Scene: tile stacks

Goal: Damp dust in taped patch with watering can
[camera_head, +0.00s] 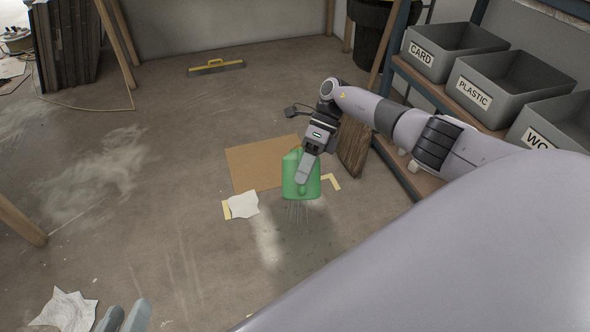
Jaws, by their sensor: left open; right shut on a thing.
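The green watering can (290,178) is held above the floor by my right gripper (303,180), which is shut on it; the grip itself is partly hidden. Thin streams of water fall from beneath the can. Below it, yellow tape corners (332,183) mark a patch of floor; my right arm hides part of it. Pale dust (268,238) shows on the patch's left side, and the floor to its right looks darker and wet. My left gripper (124,317) is open and empty at the bottom left, only its fingertips showing.
A brown cardboard sheet (250,166) lies behind the patch, and a white paper scrap (243,205) covers part of the left tape corner. Crumpled paper (68,310) lies bottom left. Grey labelled bins (475,93) stand on a right-hand shelf. A yellow-grey tool (216,68) lies far back.

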